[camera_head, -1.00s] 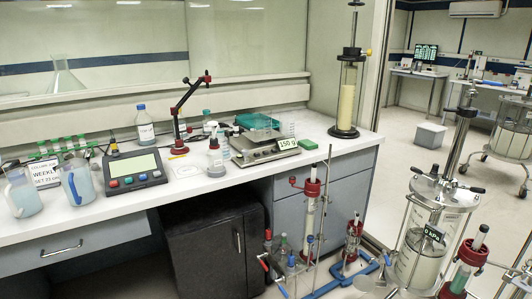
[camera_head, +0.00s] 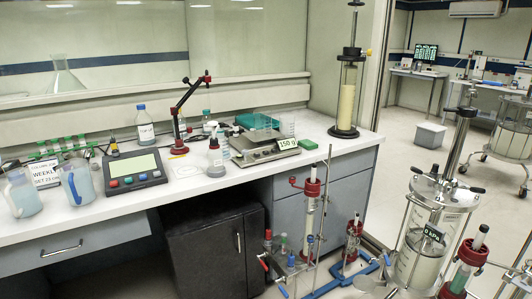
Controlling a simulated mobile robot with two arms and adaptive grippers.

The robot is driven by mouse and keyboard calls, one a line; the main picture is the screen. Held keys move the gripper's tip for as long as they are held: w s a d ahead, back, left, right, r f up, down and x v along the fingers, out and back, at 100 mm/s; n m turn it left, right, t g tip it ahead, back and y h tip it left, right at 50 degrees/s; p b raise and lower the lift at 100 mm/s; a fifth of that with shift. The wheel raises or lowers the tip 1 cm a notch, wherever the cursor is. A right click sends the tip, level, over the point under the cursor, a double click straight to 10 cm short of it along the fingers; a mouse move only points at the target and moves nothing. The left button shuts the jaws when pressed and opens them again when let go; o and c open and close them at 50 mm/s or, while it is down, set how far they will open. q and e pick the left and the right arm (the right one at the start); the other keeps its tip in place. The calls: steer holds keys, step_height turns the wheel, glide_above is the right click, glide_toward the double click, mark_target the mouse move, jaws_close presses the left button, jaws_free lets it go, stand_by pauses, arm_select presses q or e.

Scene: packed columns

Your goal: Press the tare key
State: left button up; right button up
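A balance (camera_head: 264,152) with a metal body stands on the white bench right of centre. Its front label or display (camera_head: 288,144) reads "150 g". A clear box (camera_head: 266,134) is on or just behind its pan; I cannot tell which. A dark console (camera_head: 135,169) with a grey-green screen lies on the bench at the left. No tare marking is legible, so I cannot tell which key is tare. Neither of my grippers is in view.
A small green block (camera_head: 308,144) lies right of the balance. A red clamp stand (camera_head: 185,120), bottles (camera_head: 145,124) and blue-tinted jugs (camera_head: 78,183) crowd the bench. A tall column (camera_head: 348,95) stands at its right end. Glass columns (camera_head: 425,240) stand on the floor at right.

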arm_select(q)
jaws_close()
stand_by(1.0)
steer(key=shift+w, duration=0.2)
